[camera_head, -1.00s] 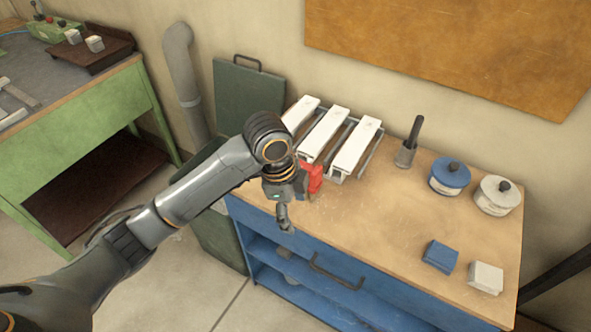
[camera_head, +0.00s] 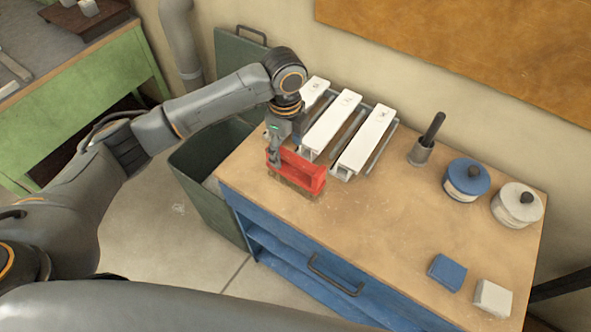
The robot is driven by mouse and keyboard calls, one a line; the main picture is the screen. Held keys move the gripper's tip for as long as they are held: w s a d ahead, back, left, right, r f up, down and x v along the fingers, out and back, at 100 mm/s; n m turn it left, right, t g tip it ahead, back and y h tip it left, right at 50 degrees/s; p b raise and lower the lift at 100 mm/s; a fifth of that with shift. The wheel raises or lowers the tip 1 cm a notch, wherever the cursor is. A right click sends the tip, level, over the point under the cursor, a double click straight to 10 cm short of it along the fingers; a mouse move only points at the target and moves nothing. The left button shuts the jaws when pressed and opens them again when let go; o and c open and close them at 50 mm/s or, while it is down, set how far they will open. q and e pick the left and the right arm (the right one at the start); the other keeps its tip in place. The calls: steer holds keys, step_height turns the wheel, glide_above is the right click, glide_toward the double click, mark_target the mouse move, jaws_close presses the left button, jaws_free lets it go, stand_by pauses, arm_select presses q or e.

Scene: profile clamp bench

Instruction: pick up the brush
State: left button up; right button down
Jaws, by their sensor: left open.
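The brush (camera_head: 305,175) has a red body and brownish bristles along its lower side. It stands on the wooden bench top near the left front edge, in front of the white profiles. My left gripper (camera_head: 274,158) is open and points down at the left end of the brush, overlapping it in the picture. I cannot tell whether its fingers touch the brush. My right gripper is out of view.
Several white profiles (camera_head: 364,142) lie on a rack just behind the brush. A metal cup with a dark handle (camera_head: 421,150), two lidded tins (camera_head: 466,180) and blue and white blocks (camera_head: 447,270) stand to the right. The bench top (camera_head: 375,220) between is clear. A green bin (camera_head: 205,180) stands left.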

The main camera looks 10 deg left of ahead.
mark_target(285, 165)
arm_select(q)
steer(key=shift+s+a+f+p, duration=0.15)
steer(key=shift+f+p, duration=0.25)
steer(key=shift+f, duration=0.2)
steer(key=shift+s+f+p, duration=0.1)
steer(key=shift+f+p, duration=0.25)
steer(key=shift+f, duration=0.25)
step_height(285, 165, down, 2)
steer(key=shift+s+a+f, duration=0.1)
steer(key=shift+f, duration=0.45)
steer(key=c, duration=1.2)
steer(key=shift+c, duration=0.2)
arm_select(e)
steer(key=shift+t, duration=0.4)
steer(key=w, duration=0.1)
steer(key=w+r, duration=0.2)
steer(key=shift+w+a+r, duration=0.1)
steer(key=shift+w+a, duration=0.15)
arm_select(q)
steer(key=shift+r, duration=0.15)
